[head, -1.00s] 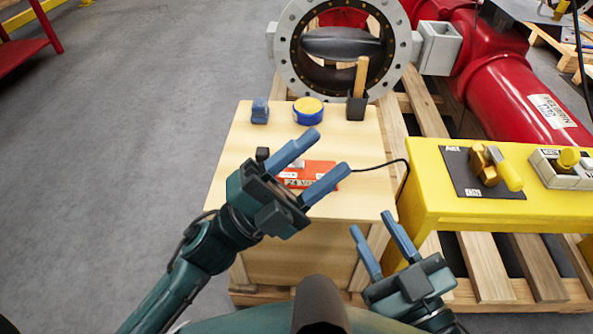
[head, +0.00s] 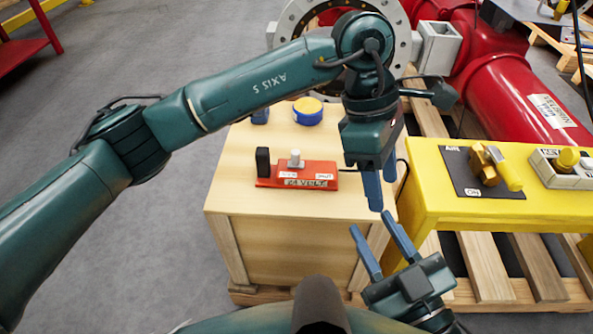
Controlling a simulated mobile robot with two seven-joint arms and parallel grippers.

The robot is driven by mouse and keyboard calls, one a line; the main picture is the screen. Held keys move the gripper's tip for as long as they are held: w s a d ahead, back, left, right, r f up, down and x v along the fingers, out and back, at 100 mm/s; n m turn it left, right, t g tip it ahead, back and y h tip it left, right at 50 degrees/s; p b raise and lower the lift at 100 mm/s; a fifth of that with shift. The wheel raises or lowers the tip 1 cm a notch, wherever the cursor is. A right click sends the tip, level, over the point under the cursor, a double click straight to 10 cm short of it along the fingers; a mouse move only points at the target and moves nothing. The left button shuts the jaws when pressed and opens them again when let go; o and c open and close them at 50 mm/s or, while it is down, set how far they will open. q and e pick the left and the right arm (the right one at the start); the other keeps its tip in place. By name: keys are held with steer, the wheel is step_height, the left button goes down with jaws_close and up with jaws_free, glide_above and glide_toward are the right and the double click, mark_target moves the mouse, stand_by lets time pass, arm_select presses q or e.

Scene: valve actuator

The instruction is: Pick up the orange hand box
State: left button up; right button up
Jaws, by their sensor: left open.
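The orange hand box (head: 322,168) lies on the wooden crate top (head: 240,195), with a white knob, a black upright piece at its left end and a "24 VOLTS" label. My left gripper (head: 382,190) hangs pointing down just right of the box, near the crate's right edge. It is open, empty and apart from the box. My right gripper (head: 385,235) is lower in the picture, in front of the crate's right side. Its two blue fingers are spread with nothing between them.
A blue and yellow round tin (head: 308,111) and a small blue block (head: 260,115) stand at the crate's back. A yellow bench (head: 450,220) with valve controls is close on the right. A large red pipe (head: 510,90) runs behind. My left arm hides part of the crate's back.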

arm_select(q)
steer(key=w+a+f+n+t+y, duration=0.1)
steer(key=w+a+f+n+y, duration=0.1)
steer(key=w+a+f+y, duration=0.3)
steer(key=n+t+y, duration=0.2)
steer(key=n+y, duration=0.1)
glide_toward(264, 162)
steer(key=x, duration=0.4)
steer(key=w+x, duration=0.1)
steer(key=x, duration=0.1)
steer(key=shift+a, duration=0.2)
steer(key=shift+w+d+x, duration=0.1)
steer(key=shift+d+x, duration=0.05)
steer(key=shift+x, duration=1.25)
steer(key=shift+w+d+x, duration=0.15)
steer(key=shift+x, duration=1.3)
jaws_close()
